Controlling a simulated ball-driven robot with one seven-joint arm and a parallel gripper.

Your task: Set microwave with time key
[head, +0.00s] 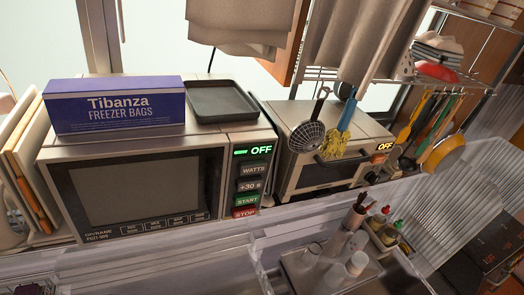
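The microwave (140,190) stands at the left of the head view with its door shut. Its control panel (252,178) is on the right side of its front. A row of small keys (162,227) runs under the door window, too small to read well. My gripper does not show in the view.
A blue freezer bags box (115,105) and a dark tray (221,101) lie on top of the microwave. A second oven (325,150), also reading OFF, stands to its right, with utensils hanging in front. A sink area with bottles and cups (335,272) is at lower right.

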